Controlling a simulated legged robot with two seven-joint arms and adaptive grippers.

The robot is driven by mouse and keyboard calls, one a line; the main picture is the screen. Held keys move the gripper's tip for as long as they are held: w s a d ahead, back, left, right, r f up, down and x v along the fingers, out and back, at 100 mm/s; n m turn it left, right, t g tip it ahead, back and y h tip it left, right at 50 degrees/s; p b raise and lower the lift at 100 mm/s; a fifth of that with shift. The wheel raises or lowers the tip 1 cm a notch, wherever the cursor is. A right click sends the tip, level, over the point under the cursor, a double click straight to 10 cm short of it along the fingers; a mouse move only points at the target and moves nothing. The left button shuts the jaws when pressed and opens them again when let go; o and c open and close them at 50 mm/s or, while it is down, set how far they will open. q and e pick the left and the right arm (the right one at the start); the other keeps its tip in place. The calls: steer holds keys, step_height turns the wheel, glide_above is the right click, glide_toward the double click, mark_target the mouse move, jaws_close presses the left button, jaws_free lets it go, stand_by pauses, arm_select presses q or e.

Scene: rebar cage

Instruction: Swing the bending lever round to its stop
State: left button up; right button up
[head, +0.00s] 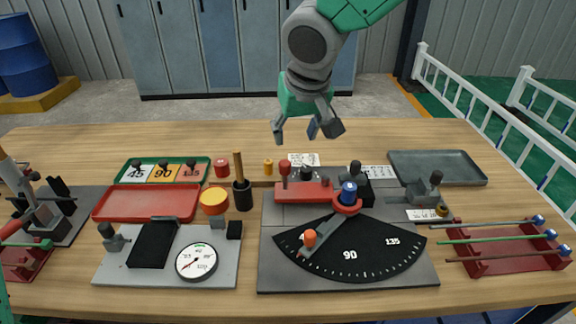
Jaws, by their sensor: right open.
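The bending plate (280,275) lies on the right half of the table. A red lever bar (303,192) with an upright red-topped handle (285,170) points left from a blue-capped pivot (348,193). A grey arm (327,226) with an orange knob (309,238) reaches down-left from the pivot over a black angle scale (350,268) marked 90 and 135; the mark near the knob is covered. My right gripper (308,133) is open and empty, pointing down above and behind the red handle, apart from it.
Left of the plate stand a dial gauge (197,262), a dark cup with a stick (242,196) and a red tray (145,204). A red rack with rods (510,262) is at right. A grey tray (437,168) lies at back right. The front table edge is clear.

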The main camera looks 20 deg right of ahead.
mark_target(284, 163)
steer(key=x, duration=0.7)
steer(key=a+x, duration=0.1)
steer(key=x, duration=0.3)
steer(key=shift+b, duration=0.4)
steer(key=shift+w+d+f, duration=0.1)
steer(key=shift+d+f, duration=0.25)
steer(key=shift+f, duration=0.05)
steer(key=shift+a, duration=0.25)
steer(key=shift+c, duration=0.3)
steer(key=shift+a+r, duration=0.1)
steer(key=shift+a, duration=0.15)
jaws_close()
